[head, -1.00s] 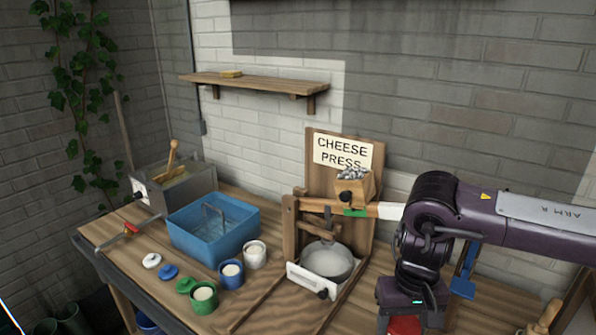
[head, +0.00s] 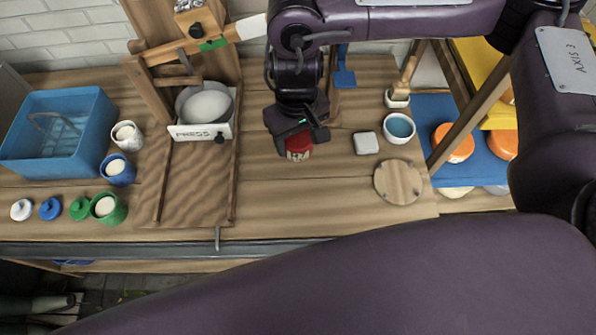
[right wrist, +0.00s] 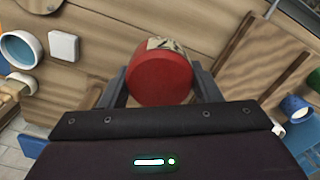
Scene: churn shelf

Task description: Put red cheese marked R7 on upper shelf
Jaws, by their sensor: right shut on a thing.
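The red cheese (head: 298,146) is between the fingers of my right gripper (head: 298,132), with a pale label that seems to read R7. In the right wrist view the red cheese (right wrist: 160,78) sits between the two dark fingers (right wrist: 160,88), which are shut on it. It is over the middle of the wooden bench; whether it touches the bench I cannot tell. A wooden rack stands at the right, with a yellow upper shelf (head: 478,52) and a blue lower shelf (head: 432,108). My arm hides part of the rack. My left gripper is not in view.
Orange cheeses (head: 452,143) sit on the rack. A round wooden board (head: 398,182), white block (head: 366,143) and blue-lined bowl (head: 399,128) lie between gripper and rack. The cheese press (head: 205,104), blue tub (head: 58,135) and small pots are left. Bench before the gripper is clear.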

